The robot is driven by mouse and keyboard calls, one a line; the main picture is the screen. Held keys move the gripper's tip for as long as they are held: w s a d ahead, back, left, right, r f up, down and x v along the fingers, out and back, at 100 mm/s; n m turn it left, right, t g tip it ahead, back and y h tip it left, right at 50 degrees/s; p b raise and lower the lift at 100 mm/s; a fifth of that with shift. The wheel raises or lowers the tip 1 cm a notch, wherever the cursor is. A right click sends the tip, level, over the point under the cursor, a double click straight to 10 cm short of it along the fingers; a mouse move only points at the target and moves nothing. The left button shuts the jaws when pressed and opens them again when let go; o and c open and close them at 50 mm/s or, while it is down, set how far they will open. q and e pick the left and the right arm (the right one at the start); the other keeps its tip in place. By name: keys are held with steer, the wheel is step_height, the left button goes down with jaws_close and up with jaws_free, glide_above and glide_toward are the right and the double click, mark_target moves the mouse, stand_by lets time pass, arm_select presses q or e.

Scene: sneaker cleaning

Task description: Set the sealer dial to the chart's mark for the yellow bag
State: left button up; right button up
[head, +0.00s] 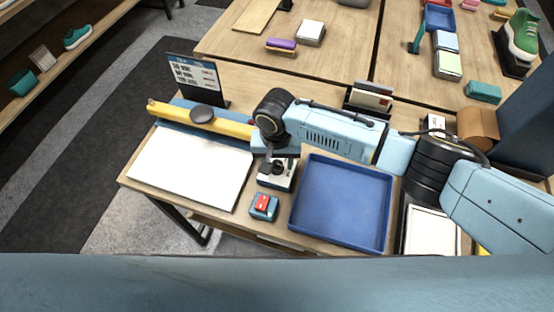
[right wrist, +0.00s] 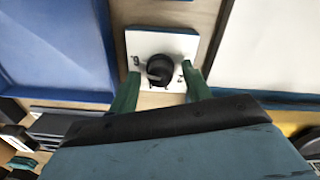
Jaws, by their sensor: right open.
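The sealer dial is a black round knob (right wrist: 160,69) on a white plate (right wrist: 137,43) with small dark marks around it. In the head view the dial box (head: 290,182) is partly hidden under my right gripper (head: 271,166). In the right wrist view my right gripper's green fingers (right wrist: 161,78) are open, one on each side of the knob, with gaps visible. The chart (head: 195,76) stands upright at the back left; its lines are too small to read. The sealer (head: 228,127), with its yellow bar, lies in front of it. I cannot identify a yellow bag. My left gripper is out of view.
A blue tray (head: 340,203) lies right of the dial box, and a white board (head: 185,170) lies left of it. A small blue block with a red top (head: 263,203) sits just in front. A white-topped frame (head: 430,232) lies at the right.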

steer(key=c, duration=1)
steer(key=shift+r, duration=0.1)
